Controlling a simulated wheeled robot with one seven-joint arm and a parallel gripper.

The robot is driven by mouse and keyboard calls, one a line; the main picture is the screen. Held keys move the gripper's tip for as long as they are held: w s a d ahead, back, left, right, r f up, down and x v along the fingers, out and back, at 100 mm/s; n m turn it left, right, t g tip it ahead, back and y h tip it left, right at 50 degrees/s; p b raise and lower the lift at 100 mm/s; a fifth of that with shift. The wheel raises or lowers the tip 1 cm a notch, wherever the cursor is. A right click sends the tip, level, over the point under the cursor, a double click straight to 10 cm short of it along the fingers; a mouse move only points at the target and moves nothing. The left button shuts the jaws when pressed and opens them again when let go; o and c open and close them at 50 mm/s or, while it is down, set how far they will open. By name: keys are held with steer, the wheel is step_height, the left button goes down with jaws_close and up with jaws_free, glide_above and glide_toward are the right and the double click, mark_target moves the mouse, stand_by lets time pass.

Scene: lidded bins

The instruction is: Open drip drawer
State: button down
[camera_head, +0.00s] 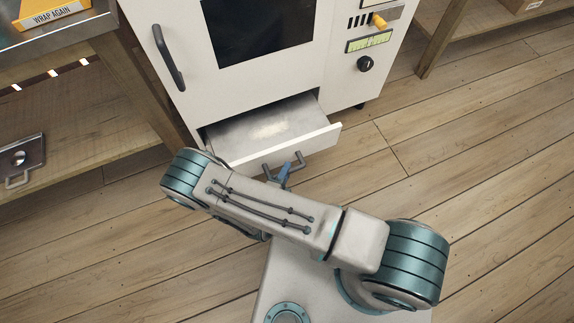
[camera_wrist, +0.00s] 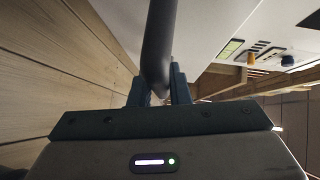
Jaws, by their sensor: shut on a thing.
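The drip drawer (camera_head: 265,133) is a white, shallow drawer at the bottom of a white machine (camera_head: 181,70). It stands part way out, and its metal inside shows empty in the head view. Its dark bar handle (camera_head: 298,160) is on the front face. My gripper (camera_head: 284,174) is at the handle, mostly hidden behind my arm in the head view. In the wrist view, the fingers of my gripper (camera_wrist: 160,92) are shut around the handle (camera_wrist: 158,45).
A wooden shelf unit (camera_head: 80,120) stands close on the left, holding a metal lidded pan (camera_head: 22,160) and an orange box (camera_head: 50,12). Another wooden table (camera_head: 447,38) is at the upper right. The plank floor (camera_head: 480,170) is clear at the right.

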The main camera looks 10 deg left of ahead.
steer(key=c, duration=1.4)
jaws_free()
steer(key=shift+o, duration=0.2)
steer(key=p+v, duration=0.2)
steer(key=v, duration=1.2)
steer(key=shift+w+p, duration=0.1)
steer(key=shift+p, duration=0.2)
